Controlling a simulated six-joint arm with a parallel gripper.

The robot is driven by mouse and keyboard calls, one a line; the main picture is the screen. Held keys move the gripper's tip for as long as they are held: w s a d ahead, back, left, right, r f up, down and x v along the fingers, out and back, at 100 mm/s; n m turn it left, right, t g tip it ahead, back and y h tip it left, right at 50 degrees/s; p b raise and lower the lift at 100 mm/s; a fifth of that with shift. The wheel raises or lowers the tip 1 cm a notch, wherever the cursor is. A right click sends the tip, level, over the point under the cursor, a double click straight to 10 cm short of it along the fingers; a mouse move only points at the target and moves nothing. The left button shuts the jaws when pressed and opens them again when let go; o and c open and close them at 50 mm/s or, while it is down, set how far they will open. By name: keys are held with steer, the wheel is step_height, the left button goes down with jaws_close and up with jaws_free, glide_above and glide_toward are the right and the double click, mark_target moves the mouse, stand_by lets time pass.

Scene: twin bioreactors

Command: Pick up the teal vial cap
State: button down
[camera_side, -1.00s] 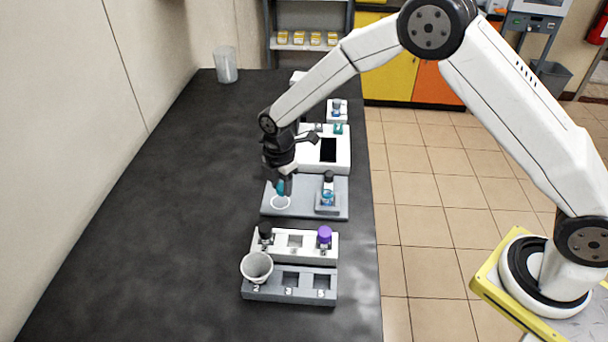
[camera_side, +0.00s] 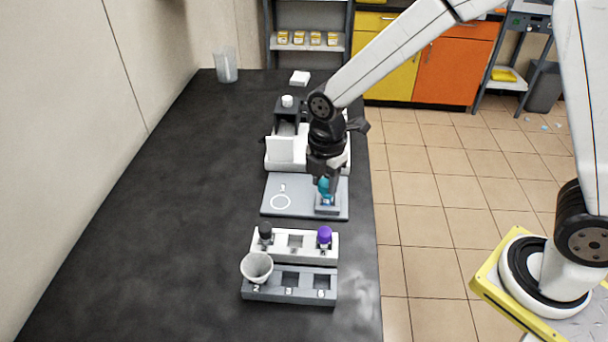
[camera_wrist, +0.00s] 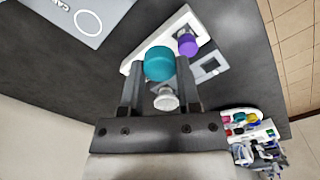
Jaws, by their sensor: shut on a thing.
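My gripper (camera_side: 325,183) is shut on the teal vial cap (camera_side: 324,187), which is held off the plate's white circle. The wrist view shows the teal cap (camera_wrist: 158,63) between the two fingertips of my gripper (camera_wrist: 160,72). It is over the small holder (camera_side: 328,210) at the right of the grey plate (camera_side: 283,182). A bit of blue shows in that holder under the cap, mostly hidden by my fingers. I cannot tell whether the cap touches anything below. The white ring on the plate is empty.
In front stands a white rack (camera_side: 279,243) with a black-capped and a purple-capped (camera_side: 324,236) vial. A grey rack (camera_side: 304,290) holds a white cup (camera_side: 257,267). White equipment (camera_side: 286,150) stands behind my gripper. The bench's left side is clear; a clear beaker (camera_side: 226,66) stands far back.

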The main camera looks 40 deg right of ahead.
steer(key=shift+s+d+r, duration=0.15)
steer(key=shift+s+r, duration=0.15)
steer(key=shift+s, duration=0.35)
steer(key=w+d+m, duration=0.1)
steer(key=w+d, duration=0.1)
steer(key=w+d+m, duration=0.1)
steer(key=w+d, duration=0.2)
steer(key=shift+w+f+m, duration=0.2)
steer(key=shift+w+m, duration=0.05)
steer(key=shift+m, duration=0.05)
steer(key=shift+a+f, duration=0.1)
steer(key=shift+f, duration=0.05)
steer(key=shift+f, duration=3)
steer(key=shift+f, duration=0.2)
stand_by(0.5)
